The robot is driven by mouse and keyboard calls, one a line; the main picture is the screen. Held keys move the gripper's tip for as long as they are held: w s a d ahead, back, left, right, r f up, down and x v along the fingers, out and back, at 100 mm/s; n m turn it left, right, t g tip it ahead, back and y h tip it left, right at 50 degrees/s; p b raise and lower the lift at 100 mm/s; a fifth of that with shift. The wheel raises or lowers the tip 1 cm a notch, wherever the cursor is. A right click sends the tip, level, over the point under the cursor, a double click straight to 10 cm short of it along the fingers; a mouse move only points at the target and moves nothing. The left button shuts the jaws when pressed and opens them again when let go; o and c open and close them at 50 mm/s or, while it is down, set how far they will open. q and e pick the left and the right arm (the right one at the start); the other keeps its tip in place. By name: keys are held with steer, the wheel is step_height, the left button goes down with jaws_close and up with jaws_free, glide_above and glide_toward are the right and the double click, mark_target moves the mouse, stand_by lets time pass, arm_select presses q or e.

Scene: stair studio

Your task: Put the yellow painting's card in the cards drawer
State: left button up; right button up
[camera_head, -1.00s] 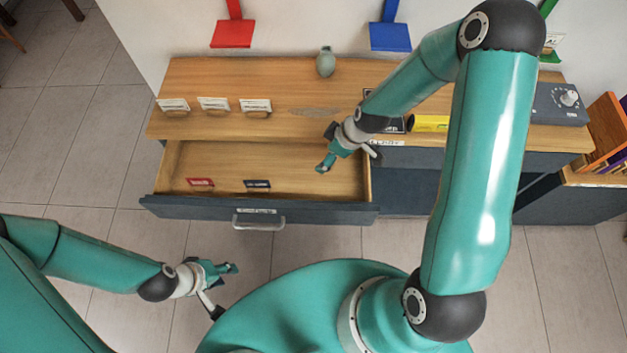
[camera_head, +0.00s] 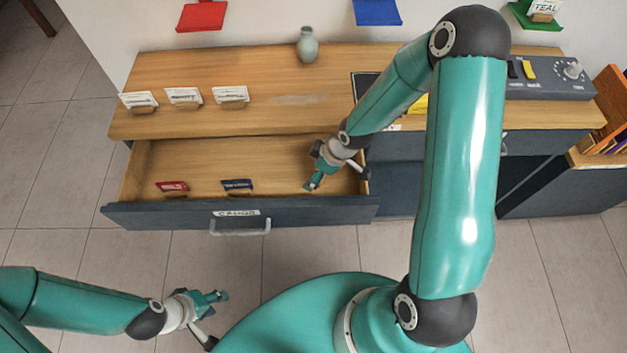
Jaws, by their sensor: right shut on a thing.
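The cards drawer (camera_head: 150,213) is pulled open, with a label and a handle on its dark front. A red card (camera_head: 172,187) and a dark blue card (camera_head: 237,185) stand inside it, left and middle. My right gripper (camera_head: 330,182) is over the right part of the drawer, pointing down. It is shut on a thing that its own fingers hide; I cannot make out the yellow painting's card. My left gripper (camera_head: 215,317) is open and empty, in front of the drawer and below it in the picture.
On the wooden top (camera_head: 290,80) stand three white cards (camera_head: 184,97) in holders and a green vase (camera_head: 307,45). A yellow thing (camera_head: 421,104) is partly behind my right arm. A dark box with a knob (camera_head: 548,77) is at right. The drawer's right floor looks bare.

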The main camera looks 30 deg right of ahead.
step_height(320, 180, down, 4)
steer(key=b, duration=0.3)
steer(key=shift+f, duration=0.1)
steer(key=o, duration=0.7)
steer(key=p+v, duration=1)
steer(key=v, duration=0.2)
steer(key=shift+p, duration=0.3)
steer(key=shift+a, duration=0.1)
